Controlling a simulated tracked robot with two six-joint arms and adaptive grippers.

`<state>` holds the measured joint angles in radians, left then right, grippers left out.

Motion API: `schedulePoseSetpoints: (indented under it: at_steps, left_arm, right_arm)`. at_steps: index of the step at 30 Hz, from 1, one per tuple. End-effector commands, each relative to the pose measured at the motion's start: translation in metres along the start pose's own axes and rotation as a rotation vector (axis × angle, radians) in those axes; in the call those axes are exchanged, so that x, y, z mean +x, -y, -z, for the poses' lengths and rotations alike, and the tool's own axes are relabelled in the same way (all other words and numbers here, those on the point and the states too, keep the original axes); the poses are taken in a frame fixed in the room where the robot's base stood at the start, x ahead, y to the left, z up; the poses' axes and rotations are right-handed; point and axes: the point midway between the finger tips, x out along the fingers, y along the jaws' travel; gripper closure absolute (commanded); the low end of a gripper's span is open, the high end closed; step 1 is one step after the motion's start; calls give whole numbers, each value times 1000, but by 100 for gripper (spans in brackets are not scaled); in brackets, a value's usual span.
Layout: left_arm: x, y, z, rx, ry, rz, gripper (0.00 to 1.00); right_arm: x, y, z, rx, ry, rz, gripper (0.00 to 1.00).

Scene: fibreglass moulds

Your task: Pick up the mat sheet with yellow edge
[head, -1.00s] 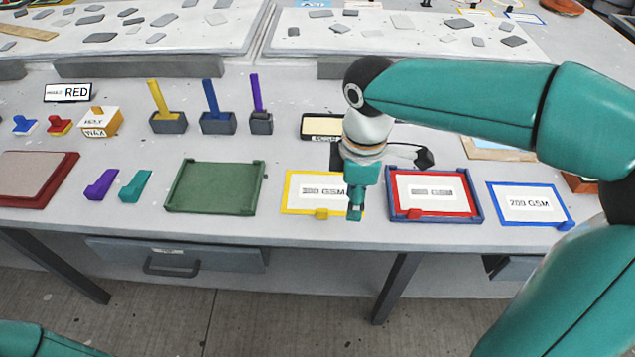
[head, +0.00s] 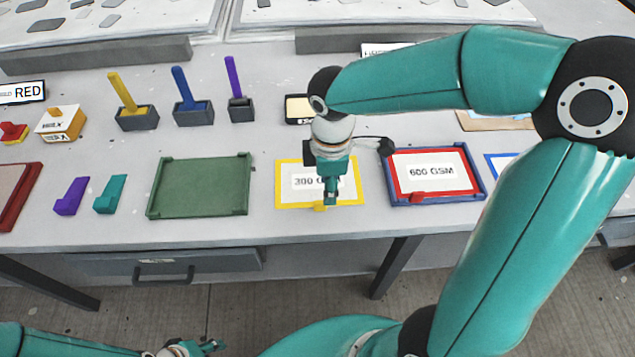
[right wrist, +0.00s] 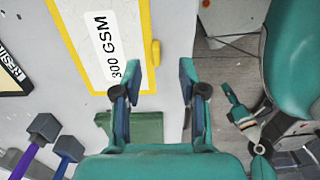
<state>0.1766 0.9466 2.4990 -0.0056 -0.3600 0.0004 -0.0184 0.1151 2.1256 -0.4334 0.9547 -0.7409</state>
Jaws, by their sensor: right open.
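The mat sheet with yellow edge (head: 298,196) lies flat on the bench; its label reads 300 GSM. It also shows in the right wrist view (right wrist: 88,30), with a yellow tab (right wrist: 155,52) on its front edge. My right gripper (head: 330,198) points down over the front edge by the tab and hides part of the label. In the right wrist view its fingers (right wrist: 160,76) are open and empty, one to each side of the tab's line; contact cannot be told. My left gripper (head: 190,348) is low at the bottom edge, away from the bench; its jaws are unclear.
A green tray (head: 198,212) lies left of the mat. A red-edged 600 GSM mat (head: 432,191) sits in a blue tray (head: 484,190) to the right. Purple (head: 71,197) and teal (head: 110,195) blocks lie farther left. A dark cabled object (head: 386,146) lies behind.

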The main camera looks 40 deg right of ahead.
Motion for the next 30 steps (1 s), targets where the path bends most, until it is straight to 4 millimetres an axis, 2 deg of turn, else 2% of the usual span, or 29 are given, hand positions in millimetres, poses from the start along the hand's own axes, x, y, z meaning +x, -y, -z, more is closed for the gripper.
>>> schedulePoseSetpoints:
  at_steps: [3, 11, 19, 23, 29, 30]
  left_arm:
    - [2, 1, 0, 0, 0, 0, 60]
    - [1, 0, 0, 0, 0, 0, 60]
    - [1, 0, 0, 0, 0, 0, 60]
    - [1, 0, 0, 0, 0, 0, 60]
    - [1, 0, 0, 0, 0, 0, 60]
    - [1, 0, 0, 0, 0, 0, 60]
  right_arm:
    - [16, 0, -1, 2, 2, 2, 58]
    - [32, -2, 1, 1, 2, 2, 58]
    - [68, -7, 7, 2, 2, 3, 58]
    - [75, -8, 7, 3, -1, 1, 58]
    - [75, -8, 7, 3, -1, 0, 58]
    - [75, -8, 7, 3, -1, 0, 65]
